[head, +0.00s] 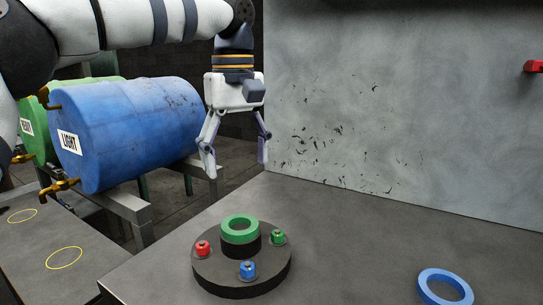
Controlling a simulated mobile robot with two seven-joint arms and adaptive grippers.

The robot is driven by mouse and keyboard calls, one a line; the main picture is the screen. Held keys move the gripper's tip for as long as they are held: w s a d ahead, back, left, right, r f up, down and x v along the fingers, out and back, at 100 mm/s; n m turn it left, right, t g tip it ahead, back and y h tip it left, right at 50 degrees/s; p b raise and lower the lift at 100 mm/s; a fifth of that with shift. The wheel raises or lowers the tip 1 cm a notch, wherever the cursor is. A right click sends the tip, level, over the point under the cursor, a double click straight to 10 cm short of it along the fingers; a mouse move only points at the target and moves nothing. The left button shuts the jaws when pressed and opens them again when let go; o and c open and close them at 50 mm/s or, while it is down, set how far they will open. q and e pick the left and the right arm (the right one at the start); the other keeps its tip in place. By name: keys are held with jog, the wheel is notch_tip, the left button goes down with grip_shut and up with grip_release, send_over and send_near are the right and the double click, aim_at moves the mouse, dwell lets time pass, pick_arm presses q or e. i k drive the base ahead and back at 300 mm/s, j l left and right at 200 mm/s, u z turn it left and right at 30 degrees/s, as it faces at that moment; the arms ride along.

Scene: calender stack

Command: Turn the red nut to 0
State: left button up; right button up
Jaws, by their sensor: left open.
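The red nut (203,248) sits on the left side of a dark round base (243,290) on the grey table. Any number or mark by it is too small to read. A green nut (277,238) sits on the right of the base and a blue nut (248,269) at its front. A green ring (240,224) lies on a black hub at the base's middle. My left gripper (238,168) is open and empty, pointing down above and behind the base, clear of the red nut. My right gripper is not in view.
A blue ring (444,288) lies on the table at the lower right. A grey wall (380,100) stands behind the table, with a red part (534,67) on it. Blue (130,130) and green (36,125) barrels lie on a rack at left. The table's middle is clear.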

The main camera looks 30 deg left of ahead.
aim_at(204, 250)
jog(key=k, duration=1)
